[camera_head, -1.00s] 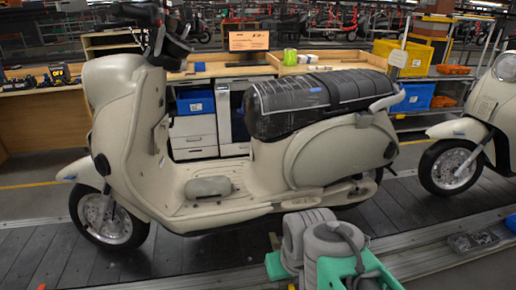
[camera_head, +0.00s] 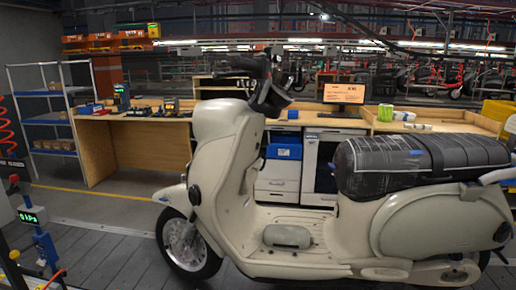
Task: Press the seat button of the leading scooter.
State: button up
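A cream scooter (camera_head: 410,230) stands side-on on the slat conveyor, its front wheel (camera_head: 188,245) to the left and its rear cut off by the right edge. Its long black seat (camera_head: 425,165) looks wrapped in clear film and is closed. A small blue mark (camera_head: 416,153) shows on the seat's upper side. I cannot make out a seat button. A grey rounded piece (camera_head: 287,236) lies on the scooter's footboard. My gripper is not in this view.
A wooden workbench (camera_head: 140,135) with tools runs behind the scooter. A shelf rack (camera_head: 48,118) stands at the back left. A post with a green display (camera_head: 38,225) is at the near left. Dark conveyor slats (camera_head: 110,260) are clear ahead of the front wheel.

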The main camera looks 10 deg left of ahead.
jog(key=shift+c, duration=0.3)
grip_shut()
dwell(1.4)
